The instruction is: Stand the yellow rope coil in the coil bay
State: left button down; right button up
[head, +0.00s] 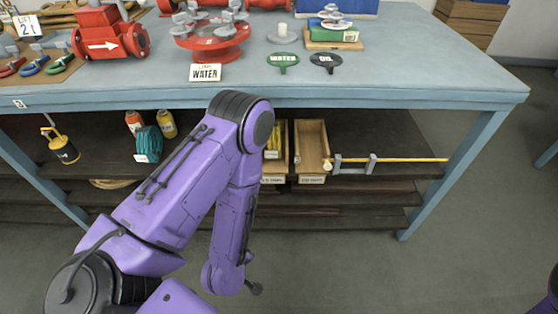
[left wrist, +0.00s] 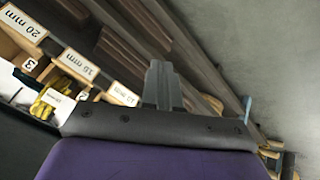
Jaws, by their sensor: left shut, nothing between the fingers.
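I cannot make out the yellow rope coil for certain. A tan, rounded coil-like thing (head: 112,183) lies low under the bench in the head view, partly hidden; I cannot tell whether it is the rope coil. No coil bay can be identified. My left gripper (left wrist: 163,88) shows in the left wrist view with its grey fingers together and empty, near the shelf edges. In the head view my purple left arm crosses the middle, and its gripper cannot be made out. My right gripper is out of view.
The blue bench (head: 400,75) carries red valves and signs. On the shelf below stand a yellow can (head: 62,147), a teal bundle (head: 147,142), bottles and a wooden bin (head: 312,145). A yellow rod (head: 400,159) lies at right. Labelled bins (left wrist: 75,62) show in the wrist view.

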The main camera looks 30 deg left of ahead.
pick_arm(q)
jog(key=w+f+n+t+b, duration=0.2)
jog(key=w+n+t+b, duration=0.15)
jog(key=w+n, duration=0.3)
jog(key=n+t+y+b, duration=0.55)
jog(key=n+b, duration=0.45)
jog(key=n, duration=1.2)
send_near(272, 154)
jog(key=shift+y, duration=0.25)
jog(key=x, duration=0.5)
jog(key=shift+w+f, duration=0.15)
jog(key=shift+w, duration=0.15)
jog(key=shift+w+a, duration=0.4)
jog(key=shift+w, duration=0.1)
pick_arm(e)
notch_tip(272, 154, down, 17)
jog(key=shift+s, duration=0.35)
pick_arm(q)
jog(key=shift+b, duration=0.3)
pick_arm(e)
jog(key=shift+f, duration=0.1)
